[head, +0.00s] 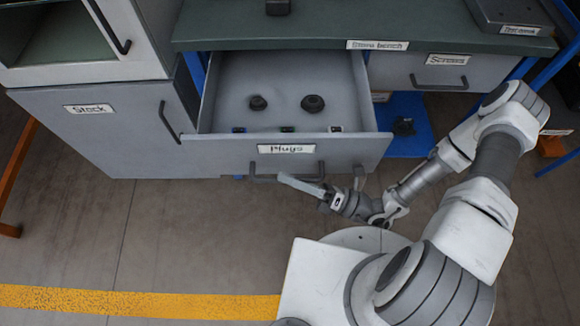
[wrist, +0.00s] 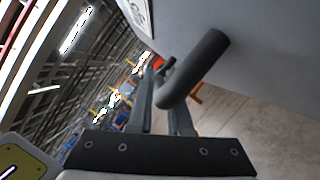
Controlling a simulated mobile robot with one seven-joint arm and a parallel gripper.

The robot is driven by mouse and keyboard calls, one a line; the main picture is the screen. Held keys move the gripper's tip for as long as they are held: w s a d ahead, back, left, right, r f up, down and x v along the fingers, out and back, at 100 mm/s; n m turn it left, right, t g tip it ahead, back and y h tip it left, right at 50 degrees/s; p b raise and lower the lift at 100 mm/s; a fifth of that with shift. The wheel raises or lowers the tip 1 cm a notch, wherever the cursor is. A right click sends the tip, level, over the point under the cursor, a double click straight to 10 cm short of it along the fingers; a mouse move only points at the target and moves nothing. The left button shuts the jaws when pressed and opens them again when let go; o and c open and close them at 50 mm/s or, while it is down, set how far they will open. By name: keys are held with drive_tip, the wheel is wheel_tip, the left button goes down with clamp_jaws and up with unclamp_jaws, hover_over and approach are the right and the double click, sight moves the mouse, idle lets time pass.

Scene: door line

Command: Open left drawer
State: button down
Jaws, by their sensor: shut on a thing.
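The left drawer (head: 220,153), labelled "Plugs", stands pulled out from under the green-topped bench. Its inside shows in the head view. Its dark bar handle (head: 264,178) is on the front face. The handle (wrist: 198,65) also shows large in the wrist view, passing between my fingers. My gripper (head: 320,182) is at the right part of this handle, in front of the drawer, and is shut on it. In the wrist view, my gripper (wrist: 162,105) has one finger on each side of the bar. Part of the handle is hidden behind the fingers in the head view.
Two dark round parts (head: 313,103) and several small pieces lie in the drawer. A shut drawer labelled "Screws" (head: 400,72) is to the right. A cabinet labelled "Stock" (head: 110,140) stands close on the left. The floor (head: 170,230) in front is clear.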

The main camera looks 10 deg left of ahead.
drive_tip(key=shift+s+d, duration=0.2)
drive_tip(key=shift+s, duration=0.4)
drive_tip(key=c, duration=0.8)
unclamp_jaws()
drive_tip(key=shift+c, duration=0.2)
drive_tip(key=v, duration=0.7)
drive_tip(key=shift+d+p, duration=0.25)
drive_tip(key=shift+p, duration=0.05)
drive_tip(key=shift+f, duration=0.1)
